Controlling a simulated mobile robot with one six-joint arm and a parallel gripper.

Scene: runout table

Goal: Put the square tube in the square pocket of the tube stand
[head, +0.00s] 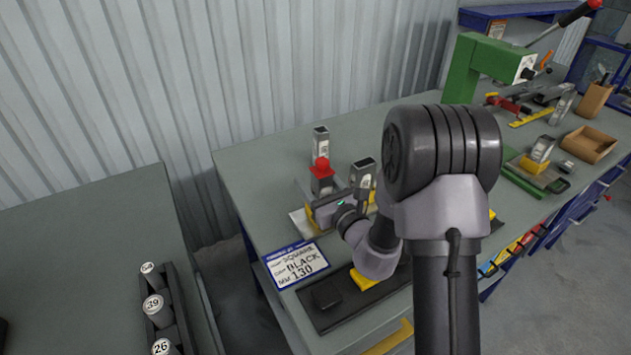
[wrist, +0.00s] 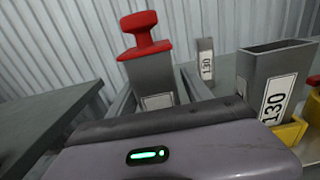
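A grey square tube with a red knob-shaped top (head: 321,168) stands upright near the back left of the table; it also shows in the wrist view (wrist: 152,82). My gripper (head: 318,204) is low beside it, its fingers apart, one on each side of this tube in the wrist view. Whether they touch it is not clear. An open-topped square tube marked 130 (head: 363,172) stands to the right in a yellow holder (wrist: 290,132). Another tube marked 130 (head: 320,145) stands behind. A black base (head: 345,308) in front bears a yellow block (head: 362,279). Which piece is the tube stand is unclear.
A card (head: 297,264) reads SQUARE, BLACK, 130. A black cap-like block (head: 326,293) lies on the black base. A green machine (head: 485,66), an open brown box (head: 588,145) and further tubes stand right. A rack of numbered round tubes (head: 168,335) is on the left bench.

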